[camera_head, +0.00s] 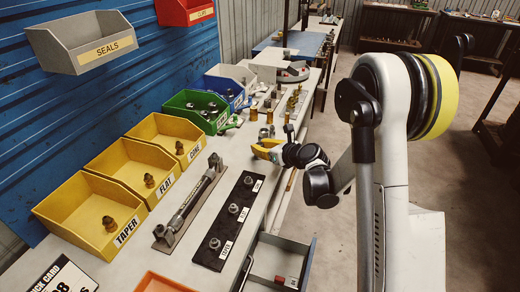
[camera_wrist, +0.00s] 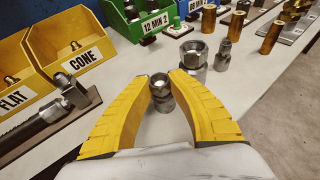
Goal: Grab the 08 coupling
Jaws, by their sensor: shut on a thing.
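My gripper (camera_head: 264,150) is low over the bench, beyond the CONE bin, with its yellow fingers pointing at the bench top. In the wrist view my gripper (camera_wrist: 161,80) has its fingertips on both sides of a small silver metal coupling (camera_wrist: 159,88) and is shut on it. The coupling stands upright, and its open top shows. I cannot read an 08 mark on it. A larger silver fitting (camera_wrist: 193,56) stands just behind it, and a slimmer silver fitting (camera_wrist: 222,54) stands farther right.
Yellow bins marked TAPER (camera_head: 84,208), FLAT (camera_head: 125,173) and CONE (camera_head: 165,139) line the wall, with a green bin (camera_head: 200,107) beyond. A black strip (camera_head: 222,240) with several fittings lies in front. Brass pieces (camera_wrist: 272,37) stand right of the fittings. A drawer (camera_head: 281,258) is open below.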

